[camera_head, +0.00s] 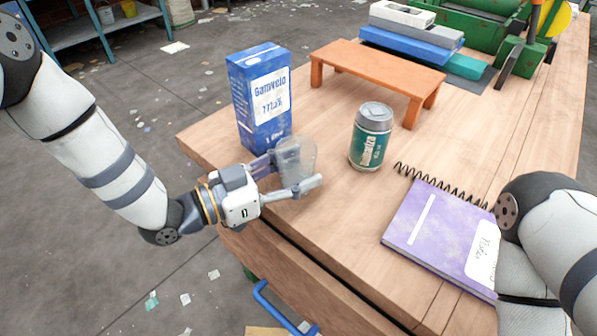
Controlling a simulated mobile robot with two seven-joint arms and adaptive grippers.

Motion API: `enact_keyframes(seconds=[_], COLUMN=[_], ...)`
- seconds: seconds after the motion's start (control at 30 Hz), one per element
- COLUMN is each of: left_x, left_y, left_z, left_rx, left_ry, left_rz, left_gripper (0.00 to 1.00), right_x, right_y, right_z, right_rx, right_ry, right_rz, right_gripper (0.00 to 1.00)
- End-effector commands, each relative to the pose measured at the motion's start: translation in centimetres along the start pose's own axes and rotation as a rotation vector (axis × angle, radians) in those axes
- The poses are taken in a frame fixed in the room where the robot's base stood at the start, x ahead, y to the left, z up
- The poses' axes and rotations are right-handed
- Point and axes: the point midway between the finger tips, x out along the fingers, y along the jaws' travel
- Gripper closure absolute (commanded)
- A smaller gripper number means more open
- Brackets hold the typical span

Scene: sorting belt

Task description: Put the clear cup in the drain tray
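The clear cup (297,153) is upright near the table's front left edge, beside the blue milk carton. My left gripper (294,170) reaches in from the left with one finger on each side of the cup. The near finger crosses in front of the cup's lower part. I cannot tell whether the fingers press on it or stand slightly apart, nor whether the cup's base touches the table. My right arm shows at the lower right, but its gripper is out of view. I cannot make out a drain tray.
A blue milk carton (260,100) stands just behind the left gripper. A green can (371,137) stands right of the cup. A purple notebook (442,238) lies near my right arm. An orange bench (378,67) and green machinery (478,38) are farther back. Bare wood lies between can and notebook.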

Motion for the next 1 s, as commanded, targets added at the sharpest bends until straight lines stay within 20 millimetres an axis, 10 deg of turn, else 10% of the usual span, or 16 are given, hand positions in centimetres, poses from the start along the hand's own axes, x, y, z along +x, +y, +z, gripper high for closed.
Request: enact_keyframes(seconds=[0.33,0.37,0.47,0.8,1.0], left_x=[0.0,0.0,0.0,-0.1,-5.0], left_y=[0.0,0.0,0.0,-0.1,-0.1], left_z=[0.7,0.8,0.7,0.0,0.2], left_rx=[-0.001,0.0,0.0,0.002,0.0], left_ry=[0.0,0.0,0.001,0.002,0.0], left_rz=[0.0,0.0,0.0,0.0,-0.004], left_gripper=[0.81,0.5,0.32,0.32,0.32], right_x=[0.3,0.3,0.2,-0.1,-0.3], right_y=[0.0,0.0,0.0,0.0,0.0], right_z=[0.1,0.1,0.1,0.0,-0.1], right_rx=[0.0,0.0,-0.001,0.0,0.0], right_ry=[-0.006,-0.006,-0.005,0.001,0.008], right_rz=[0.001,0.001,0.001,0.0,0.0], right_gripper=[1.0,1.0,1.0,1.0,1.0])
